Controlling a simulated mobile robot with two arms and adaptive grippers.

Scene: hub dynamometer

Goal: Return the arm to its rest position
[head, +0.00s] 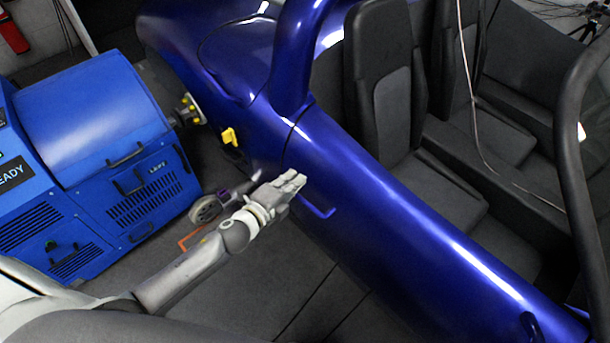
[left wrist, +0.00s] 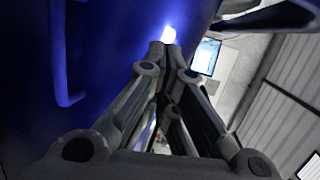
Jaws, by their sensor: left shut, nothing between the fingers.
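My left gripper (head: 291,184) is at the centre of the head view, at the end of my arm reaching in from the lower left. Its fingers are together with nothing between them, close to the blue car's side (head: 345,185). In the left wrist view the fingers (left wrist: 170,50) come together in front of the dark blue body panel (left wrist: 105,40). A blue handle (head: 320,207) on the car is just right of the fingertips, and it also shows in the left wrist view (left wrist: 58,60). I cannot tell whether the fingers touch the car. My right gripper is not in view.
A blue dynamometer unit (head: 105,95) stands at the left, joined near the car's hub (head: 190,110). A yellow part (head: 229,137) is on the car's side. A wheel-like part (head: 205,210) is behind my forearm. Grey floor (head: 300,305) is clear below the arm.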

